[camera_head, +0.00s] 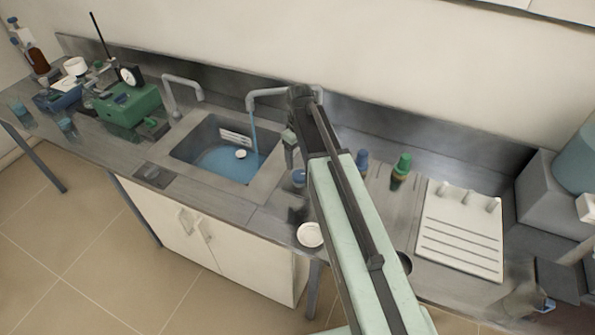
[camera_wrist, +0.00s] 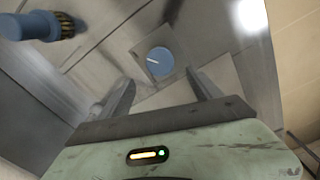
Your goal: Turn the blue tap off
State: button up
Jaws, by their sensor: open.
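The blue tap is a round blue knob with a white line, on a square plate on the bench; it shows in the wrist view (camera_wrist: 160,61) and, partly beside my arm, in the head view (camera_head: 299,177). My gripper (camera_wrist: 159,77) is open and empty. Its two fingers stand apart on either side of the knob in the wrist view, without visible contact. In the head view my gripper (camera_head: 289,148) hangs near the knob, partly hidden by my arm. Water (camera_head: 254,138) runs from the right spout (camera_head: 268,92) into the sink (camera_head: 180,152).
A blue-capped item (camera_head: 361,160) and a green-capped bottle (camera_head: 401,167) stand right of my arm. A white rack (camera_head: 460,232) lies farther right. A white dish (camera_head: 310,235) is near the front edge. Another spout (camera_head: 183,82) stands left of the running one.

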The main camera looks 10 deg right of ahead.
aim_at(300, 173)
notch_tip(300, 173, down, 8)
jog(key=b, duration=0.7)
jog(key=shift+r, duration=0.1)
jog(key=shift+r, duration=0.1)
jog(key=c, duration=1.2)
jog(key=shift+a, duration=0.25)
jog(key=shift+c, duration=0.8)
jog(key=shift+d, duration=0.15)
jog(key=shift+d+m, duration=0.1)
jog(key=shift+m, duration=0.4)
jog(key=m, duration=0.6)
jog(key=shift+d, duration=0.15)
